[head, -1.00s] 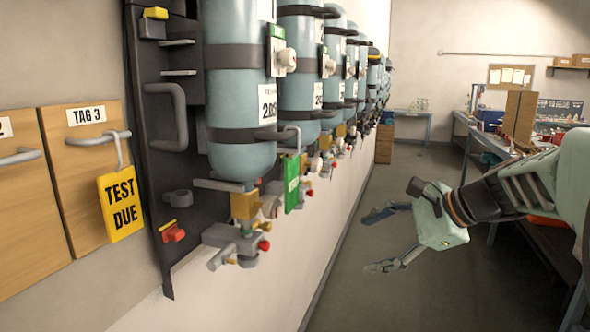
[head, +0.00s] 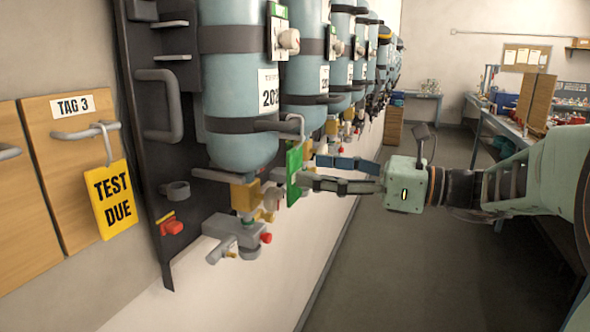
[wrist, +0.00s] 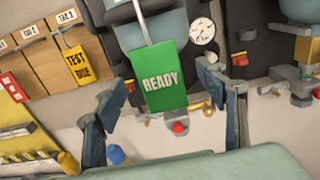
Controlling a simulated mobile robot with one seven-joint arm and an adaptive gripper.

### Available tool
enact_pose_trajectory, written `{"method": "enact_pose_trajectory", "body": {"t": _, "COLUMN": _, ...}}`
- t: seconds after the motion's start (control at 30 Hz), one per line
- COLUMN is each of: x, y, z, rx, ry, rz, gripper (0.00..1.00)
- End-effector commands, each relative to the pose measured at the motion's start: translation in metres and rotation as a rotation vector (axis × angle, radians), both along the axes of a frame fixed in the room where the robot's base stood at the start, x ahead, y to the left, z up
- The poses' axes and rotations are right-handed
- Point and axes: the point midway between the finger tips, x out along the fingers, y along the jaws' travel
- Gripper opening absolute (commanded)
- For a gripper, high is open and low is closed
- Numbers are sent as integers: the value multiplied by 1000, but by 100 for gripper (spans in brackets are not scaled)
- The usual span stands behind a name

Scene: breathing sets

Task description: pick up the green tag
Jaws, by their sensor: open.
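The green tag (head: 294,174) hangs by a light hook from a grey bar at the front of the nearest blue cylinder. In the wrist view the green tag (wrist: 160,78) faces me, reads "READY" and hangs between and a little beyond my fingers. My gripper (head: 318,173) reaches in from the right with its fingers apart, their tips close to the tag. In the wrist view my gripper (wrist: 160,100) is open, with one finger on each side and visible space between each finger and the tag. Whether a fingertip touches the tag in the head view I cannot tell.
The nearest cylinder (head: 240,95) stands on a dark backplate (head: 150,60), with a valve block (head: 236,235) and red knobs below. A yellow "TEST DUE" tag (head: 114,198) hangs on the left from a wooden drawer (head: 50,210). The floor (head: 420,270) at right is clear.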

Motion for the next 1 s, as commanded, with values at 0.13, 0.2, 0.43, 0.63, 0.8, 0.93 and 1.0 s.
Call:
{"method": "enact_pose_trajectory", "body": {"t": 0.13, "x": 4, "y": 22, "z": 7, "rx": 1, "ry": -1, "rz": 3, "gripper": 65}}
{"method": "enact_pose_trajectory", "body": {"t": 0.2, "x": 7, "y": 32, "z": 7, "rx": 0, "ry": 0, "rz": 4, "gripper": 65}}
{"method": "enact_pose_trajectory", "body": {"t": 0.43, "x": 13, "y": 46, "z": 6, "rx": 0, "ry": -1, "rz": 0, "gripper": 65}}
{"method": "enact_pose_trajectory", "body": {"t": 0.63, "x": 13, "y": 46, "z": 5, "rx": -1, "ry": -1, "rz": 0, "gripper": 61}}
{"method": "enact_pose_trajectory", "body": {"t": 0.8, "x": 13, "y": 45, "z": 6, "rx": -1, "ry": -1, "rz": 0, "gripper": 42}}
{"method": "enact_pose_trajectory", "body": {"t": 0.93, "x": 13, "y": 45, "z": 6, "rx": -1, "ry": -1, "rz": 0, "gripper": 28}}
{"method": "enact_pose_trajectory", "body": {"t": 1.0, "x": 13, "y": 45, "z": 6, "rx": -2, "ry": -2, "rz": 0, "gripper": 27}}
